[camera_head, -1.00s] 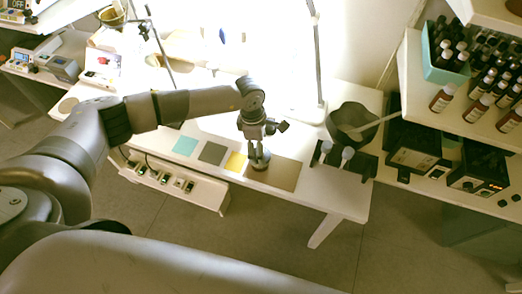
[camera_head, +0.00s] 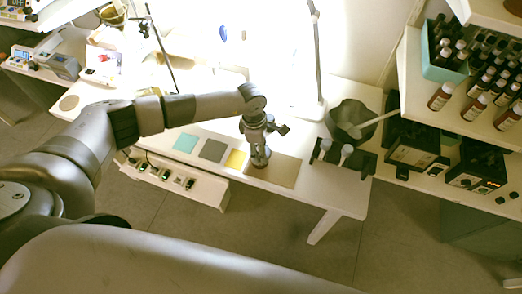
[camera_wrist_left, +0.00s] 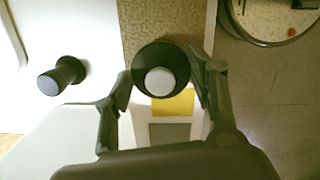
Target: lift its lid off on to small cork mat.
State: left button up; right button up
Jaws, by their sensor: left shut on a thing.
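My left gripper (camera_head: 261,160) is low over the brown cork-like mat (camera_head: 286,172) on the white table, near its left end. In the left wrist view, the gripper (camera_wrist_left: 160,75) has its fingers on both sides of a dark round piece (camera_wrist_left: 142,62) with a pale round top (camera_wrist_left: 160,81). It is shut on this piece, which I take to be the lid. The speckled mat (camera_wrist_left: 165,20) shows behind it. I cannot tell whether the piece touches the mat. A dark flared piece with a grey end (camera_wrist_left: 49,82) stands apart on the white table. My right gripper is not in view.
Yellow (camera_head: 236,160), grey (camera_head: 213,151) and teal (camera_head: 186,143) squares lie left of the mat. A dark rack (camera_head: 328,157) with white-topped pieces and a dark pot (camera_head: 348,118) stand to the right. A lamp pole (camera_head: 317,60) rises behind.

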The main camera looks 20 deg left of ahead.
pick_arm(q)
jog(key=shift+c, duration=0.9)
jog(key=shift+r, duration=0.15)
